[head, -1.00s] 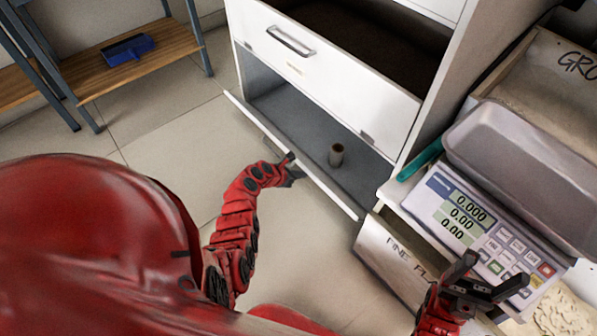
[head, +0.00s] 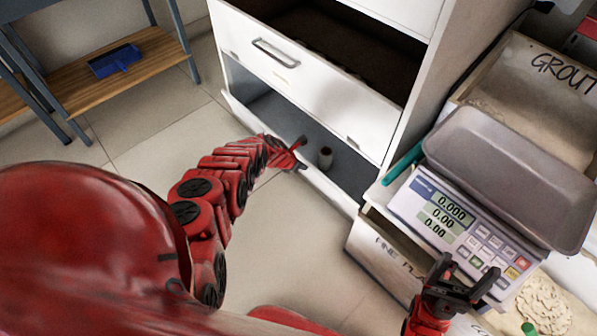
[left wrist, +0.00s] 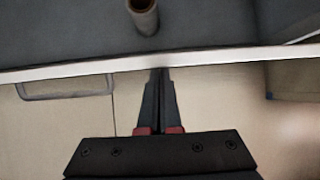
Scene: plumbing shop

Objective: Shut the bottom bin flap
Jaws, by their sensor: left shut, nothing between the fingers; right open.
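The bottom bin flap (head: 335,193) is the long white panel low on the white cabinet. It stands tilted outward, with its top edge away from the cabinet and the grey bin interior showing behind it. My left gripper (head: 303,152) is shut and empty at the middle of that edge. In the left wrist view its fingertips (left wrist: 160,76) reach the flap's white edge (left wrist: 215,57); whether they touch it is hard to tell. A handle (left wrist: 65,88) shows on the flap's outer side. My right gripper (head: 466,269) is open and empty, in front of the scale.
A small brown tube (head: 325,157) stands inside the bottom bin, close to my left gripper. The drawer above (head: 310,90) is also open. A scale (head: 455,215) and a grout bin (head: 520,80) are at right. The floor (head: 150,135) left of the flap is clear.

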